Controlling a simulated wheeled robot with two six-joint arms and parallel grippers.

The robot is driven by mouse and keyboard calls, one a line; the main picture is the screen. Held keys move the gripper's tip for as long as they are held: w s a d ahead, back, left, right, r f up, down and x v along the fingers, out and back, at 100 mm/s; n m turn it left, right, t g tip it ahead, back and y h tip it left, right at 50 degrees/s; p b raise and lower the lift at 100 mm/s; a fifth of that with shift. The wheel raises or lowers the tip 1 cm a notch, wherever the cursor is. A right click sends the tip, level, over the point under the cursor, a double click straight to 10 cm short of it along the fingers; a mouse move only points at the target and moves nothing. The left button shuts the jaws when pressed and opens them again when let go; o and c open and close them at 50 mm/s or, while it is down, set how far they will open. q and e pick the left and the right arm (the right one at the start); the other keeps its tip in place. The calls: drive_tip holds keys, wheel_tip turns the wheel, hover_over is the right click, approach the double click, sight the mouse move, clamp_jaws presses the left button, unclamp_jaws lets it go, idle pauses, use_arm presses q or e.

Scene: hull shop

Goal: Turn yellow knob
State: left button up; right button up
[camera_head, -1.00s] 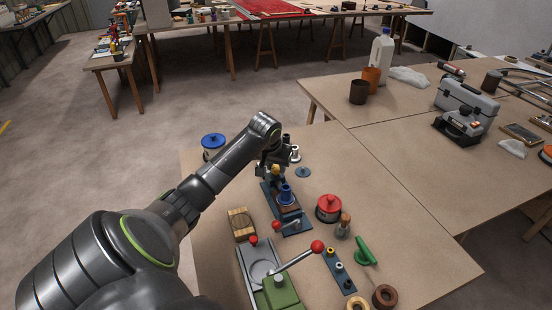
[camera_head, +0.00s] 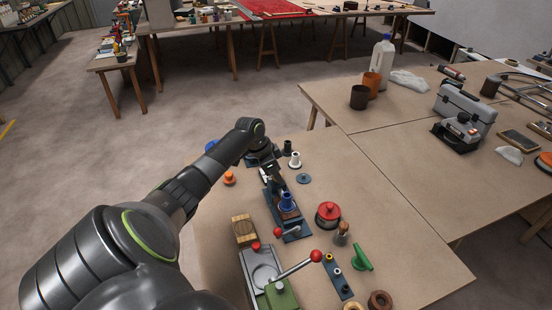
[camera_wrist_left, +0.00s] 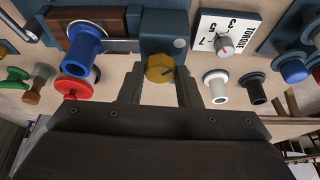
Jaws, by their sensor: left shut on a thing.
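The yellow knob (camera_wrist_left: 158,67) shows in the left wrist view, a faceted knob on a blue block. The two fingers of my left gripper (camera_wrist_left: 160,80) stand on either side of it, and the gripper is shut on it. In the head view my left gripper (camera_head: 267,172) is over the far end of the blue fixture (camera_head: 301,231), and the yellow knob is hidden there. My right gripper is not in view.
A blue spool (camera_head: 287,201) stands on the same fixture. A red-lidded pot (camera_head: 328,215) and a red-ball lever (camera_head: 316,256) are nearer. A torque dial (camera_wrist_left: 223,41) is beside the block.

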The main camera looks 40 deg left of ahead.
use_arm(q)
drive_tip(key=shift+w+a+m+g+h+b, duration=0.1)
drive_tip(key=shift+m+g+h+b, duration=0.25)
drive_tip(key=shift+m, duration=0.85)
drive_tip(key=o, duration=0.9)
drive_tip(key=shift+o, duration=0.2)
drive_tip(key=b+v, duration=0.2)
drive_tip(key=v, duration=1.5)
drive_tip(key=shift+a+r, duration=0.15)
